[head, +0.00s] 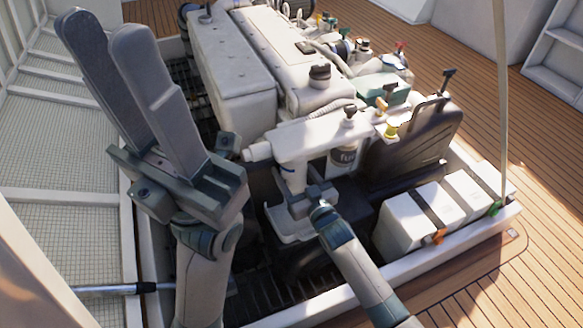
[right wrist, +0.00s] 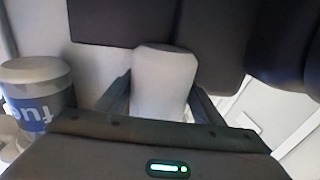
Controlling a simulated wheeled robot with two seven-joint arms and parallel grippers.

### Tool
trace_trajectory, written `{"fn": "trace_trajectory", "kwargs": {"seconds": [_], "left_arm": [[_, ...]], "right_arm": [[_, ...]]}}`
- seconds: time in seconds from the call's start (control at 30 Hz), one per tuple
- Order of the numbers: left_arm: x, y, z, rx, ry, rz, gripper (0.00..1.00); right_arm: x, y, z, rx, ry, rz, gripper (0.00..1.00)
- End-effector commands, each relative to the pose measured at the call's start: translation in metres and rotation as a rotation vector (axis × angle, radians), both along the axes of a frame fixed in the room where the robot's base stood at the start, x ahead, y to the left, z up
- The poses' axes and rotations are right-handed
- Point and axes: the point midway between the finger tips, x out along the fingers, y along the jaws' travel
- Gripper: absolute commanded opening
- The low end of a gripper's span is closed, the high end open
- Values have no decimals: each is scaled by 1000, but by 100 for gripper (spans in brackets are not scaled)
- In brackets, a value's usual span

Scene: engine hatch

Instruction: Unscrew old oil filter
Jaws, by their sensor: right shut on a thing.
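The old oil filter appears to be a plain pale cylinder (head: 292,178) under the white housing (head: 310,137) at the engine's near end. In the right wrist view a pale, round-ended body (right wrist: 163,80) stands between the fingers. My right gripper (head: 310,196) is shut on it from the front; the gripper hides its lower part. I cannot tell whether it is still threaded to the housing. My left gripper (head: 105,25) is raised at the upper left, fingers up, a narrow gap between them, empty and away from the engine.
A fuel filter with a blue label (head: 346,158) hangs just right; it shows at left in the right wrist view (right wrist: 38,95). A white tray (head: 290,228) is below. A black canister (head: 415,145) and white boxes (head: 405,225) stand right. A pole crosses the right side.

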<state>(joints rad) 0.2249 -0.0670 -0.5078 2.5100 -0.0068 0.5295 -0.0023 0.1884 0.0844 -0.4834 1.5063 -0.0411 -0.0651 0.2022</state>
Motion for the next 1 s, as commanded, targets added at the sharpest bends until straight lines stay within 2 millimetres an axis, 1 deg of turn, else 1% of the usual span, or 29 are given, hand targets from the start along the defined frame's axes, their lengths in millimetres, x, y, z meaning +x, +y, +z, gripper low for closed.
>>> {"fn": "trace_trajectory", "kwargs": {"seconds": [0.03, 0.17, 0.4, 0.77, 0.8, 0.87, 1.0], "left_arm": [[0, 0, 2, 0, 0, 0, 31], [0, 0, 5, 0, 0, 0, 31], [0, 0, 2, 0, 0, 0, 31], [0, 0, 2, 0, 0, 0, 31], [0, 0, 2, 0, 0, 0, 31], [0, 0, 2, 0, 0, 0, 31], [0, 0, 2, 0, 0, 0, 31]], "right_arm": [[5, -3, 7, 5, -9, -28, 16], [4, -5, 6, 2, -4, -86, 16], [5, -4, 8, 5, -11, -173, 16], [6, -7, 7, -1, -11, -200, 16], [6, -7, 7, -1, -11, -200, 67], [5, -7, 6, -1, -9, -200, 81], [4, -6, 4, 0, -6, -198, 82]]}}
